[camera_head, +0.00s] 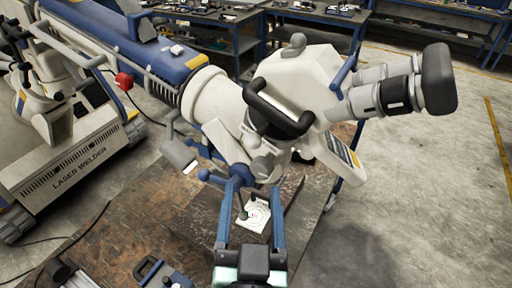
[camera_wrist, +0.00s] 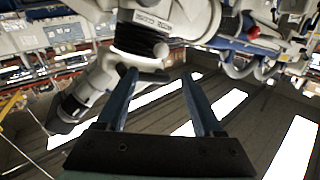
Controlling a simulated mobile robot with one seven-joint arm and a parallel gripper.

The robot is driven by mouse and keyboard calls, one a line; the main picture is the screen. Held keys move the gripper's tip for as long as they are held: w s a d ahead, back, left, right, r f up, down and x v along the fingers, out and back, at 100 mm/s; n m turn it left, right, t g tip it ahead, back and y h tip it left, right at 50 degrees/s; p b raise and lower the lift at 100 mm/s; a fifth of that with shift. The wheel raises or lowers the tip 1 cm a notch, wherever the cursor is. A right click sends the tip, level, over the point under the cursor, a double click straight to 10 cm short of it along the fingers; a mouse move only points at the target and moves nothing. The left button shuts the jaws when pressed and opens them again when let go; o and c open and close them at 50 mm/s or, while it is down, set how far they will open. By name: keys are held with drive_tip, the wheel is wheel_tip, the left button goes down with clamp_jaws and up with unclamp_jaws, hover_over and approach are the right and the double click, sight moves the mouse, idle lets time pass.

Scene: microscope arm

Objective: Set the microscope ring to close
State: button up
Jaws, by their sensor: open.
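The white microscope head (camera_head: 300,85) hangs on its arm above the bench, with its black eyepieces (camera_head: 400,90) at the right. In the wrist view, a black ribbed ring (camera_wrist: 138,42) sits around the bottom of the microscope body, with a pale round knob (camera_wrist: 162,50) beside it. I cannot tell the ring's setting. My gripper (camera_head: 258,186) points up towards the underside of the microscope. Its two blue fingers are apart with nothing between them; in the wrist view the fingertips (camera_wrist: 159,74) lie just below the ring and knob, apparently not touching.
A laser welder (camera_head: 70,165) stands at the left, with a blue and white arm tube (camera_head: 150,50) leading to the microscope. A brown bench (camera_head: 120,230) lies below, with a white target card (camera_head: 256,215) on it. The floor at the right is clear.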

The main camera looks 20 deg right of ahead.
sight(253, 146)
drive_tip(key=b+x, duration=0.3)
drive_tip(key=b, duration=0.2)
drive_tip(key=b+x, duration=0.3)
drive_tip(key=b, duration=0.1)
drive_tip(key=shift+a+f+b, duration=0.1)
drive_tip(key=shift+f+b, duration=0.15)
drive_tip(key=shift+b, duration=0.1)
drive_tip(key=x, duration=0.1)
drive_tip(key=p+x, duration=0.1)
drive_tip(key=x, duration=0.2)
drive_tip(key=shift+w+r+p, duration=0.2)
drive_tip(key=shift+r+p, duration=0.15)
drive_tip(key=shift+w+d+f, duration=0.1)
drive_tip(key=shift+w+d, duration=0.15)
drive_tip(key=shift+w, duration=0.25)
clamp_jaws()
idle(0.3)
